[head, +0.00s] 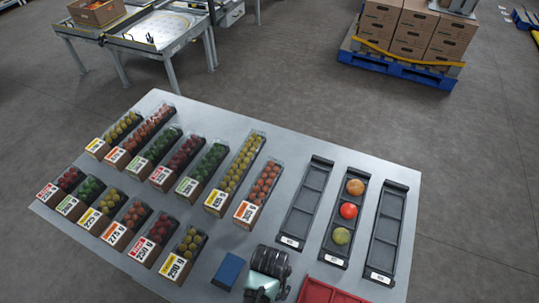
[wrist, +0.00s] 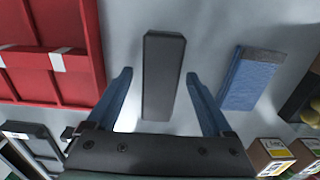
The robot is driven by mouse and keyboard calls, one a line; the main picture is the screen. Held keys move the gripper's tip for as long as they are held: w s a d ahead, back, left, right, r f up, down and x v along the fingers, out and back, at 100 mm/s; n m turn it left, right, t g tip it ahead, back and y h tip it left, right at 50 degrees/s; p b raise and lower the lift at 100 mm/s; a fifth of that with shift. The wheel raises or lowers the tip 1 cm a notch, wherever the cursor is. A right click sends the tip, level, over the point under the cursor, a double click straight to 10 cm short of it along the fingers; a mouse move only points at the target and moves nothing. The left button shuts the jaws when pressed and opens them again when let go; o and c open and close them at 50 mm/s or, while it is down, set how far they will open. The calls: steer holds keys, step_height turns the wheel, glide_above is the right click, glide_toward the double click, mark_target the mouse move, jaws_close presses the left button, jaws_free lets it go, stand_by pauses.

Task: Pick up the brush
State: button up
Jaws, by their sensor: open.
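A long dark grey block (wrist: 163,78), which I take to be the brush, lies on the grey metal table in the wrist view. Its top is plain and no bristles show. My gripper (wrist: 159,80) is open, with one blue finger on each side of the block and a gap on both sides. I cannot tell how far the fingertips are above the table. In the head view my arm's end (head: 268,268) is over the table's front edge and hides the block.
A blue block with a grey strip (wrist: 251,80) lies just right of my gripper; it also shows in the head view (head: 228,271). A red tray (wrist: 88,40) is close on the left. Tomato punnets (head: 215,165) and black trays (head: 387,235) stand further back.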

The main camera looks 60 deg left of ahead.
jaws_close()
stand_by(0.3)
step_height(320, 180, up, 10)
steer(key=shift+r, duration=0.1)
stand_by(0.5)
